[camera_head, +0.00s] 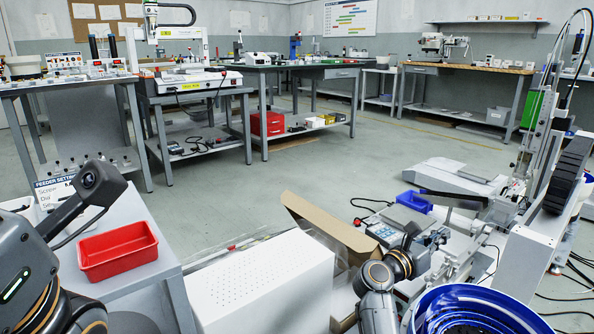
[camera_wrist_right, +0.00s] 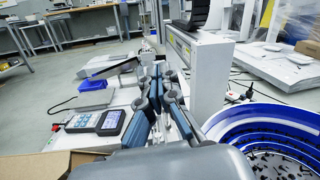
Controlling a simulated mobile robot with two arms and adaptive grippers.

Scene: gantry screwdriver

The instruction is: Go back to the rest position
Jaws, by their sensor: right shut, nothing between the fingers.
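My right gripper (camera_head: 436,238) is in the head view over the cluttered bench at the lower right, in front of the gantry screwdriver (camera_head: 545,150). In the right wrist view my right gripper (camera_wrist_right: 160,72) points away from the camera. Its fingers are together, with nothing between them. Parts of my left arm show at the lower left of the head view, but I do not see its gripper.
A blue bowl feeder (camera_head: 425,312) stands close to the right arm. A handheld controller (camera_wrist_right: 97,122), a blue bin (camera_head: 414,202), an open cardboard box (camera_head: 335,230) and a white perforated box (camera_head: 260,280) are nearby. A red tray (camera_head: 117,252) lies at left. Mid-floor is clear.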

